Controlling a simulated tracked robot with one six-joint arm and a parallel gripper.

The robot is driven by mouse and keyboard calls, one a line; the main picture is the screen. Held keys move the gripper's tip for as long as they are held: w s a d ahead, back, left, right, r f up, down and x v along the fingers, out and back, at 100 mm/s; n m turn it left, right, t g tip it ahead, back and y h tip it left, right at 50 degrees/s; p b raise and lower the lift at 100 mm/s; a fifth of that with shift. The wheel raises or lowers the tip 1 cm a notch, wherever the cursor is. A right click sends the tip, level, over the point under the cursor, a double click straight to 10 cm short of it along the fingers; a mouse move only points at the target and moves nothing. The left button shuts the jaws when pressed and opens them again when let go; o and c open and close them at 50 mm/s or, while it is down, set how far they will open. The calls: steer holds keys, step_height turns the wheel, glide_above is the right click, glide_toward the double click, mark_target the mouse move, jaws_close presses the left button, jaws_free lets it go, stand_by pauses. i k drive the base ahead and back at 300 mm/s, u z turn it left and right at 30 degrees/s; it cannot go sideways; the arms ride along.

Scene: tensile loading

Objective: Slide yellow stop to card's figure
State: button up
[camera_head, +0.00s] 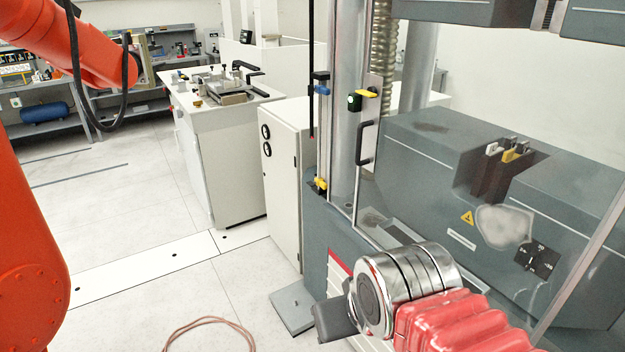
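A small yellow stop (320,185) sits low on the thin upright rod at the left side of the testing machine. A blue piece (322,89) sits higher up beside the same rod. I cannot make out a card with a readable figure. What looks like the end of my arm, with a red ribbed sleeve and a silver joint, comes in at the lower right. A dark grey block that may be my gripper (335,320) juts left from the joint. It is below the yellow stop and apart from it in the picture. I see no fingers or held thing.
The grey testing machine (410,150) fills the right side. A yellow latch (367,93) and a black handle (366,143) are on its door frame. A white cabinet (285,170) stands behind. An orange arm is at left. A hose (210,322) lies on the open floor.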

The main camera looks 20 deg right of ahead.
mark_target(320, 182)
steer(key=u, duration=0.15)
steer(key=i, duration=0.7)
steer(key=u, duration=0.6)
steer(key=i, duration=1.25)
steer(key=u, duration=0.55)
